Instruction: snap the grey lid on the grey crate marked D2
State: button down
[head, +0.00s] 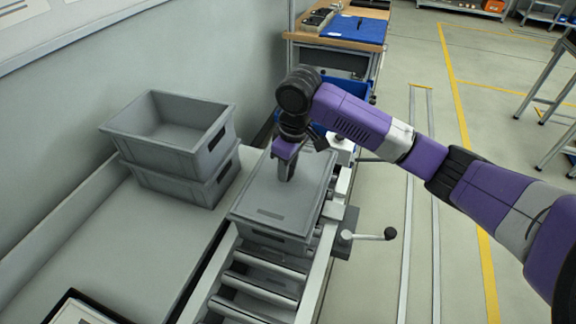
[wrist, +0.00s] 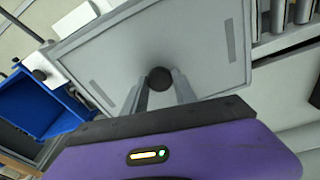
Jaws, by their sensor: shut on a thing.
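The grey lid (head: 265,200) lies over the top of a grey crate (head: 268,240) on the roller conveyor. In the head view it looks roughly lined up with the crate; I cannot tell whether its edges are pressed down. My gripper (head: 284,175) reaches down to the lid's middle. In the wrist view, the fingers of my gripper (wrist: 160,88) are shut on the round black knob (wrist: 159,77) of the lid (wrist: 205,50). No D2 marking can be read on the crate.
Two stacked open grey crates (head: 170,125) stand on the side shelf at left. Rollers (head: 255,290) run in front of the lidded crate. A lever with a black knob (head: 390,233) sticks out at the conveyor's right. A workbench (head: 340,38) stands behind.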

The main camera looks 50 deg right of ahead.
dwell(0.3)
jog(key=shift+c, duration=2.2)
grip_release()
jog(key=shift+r+p, duration=3.1)
jog(key=shift+r, duration=0.4)
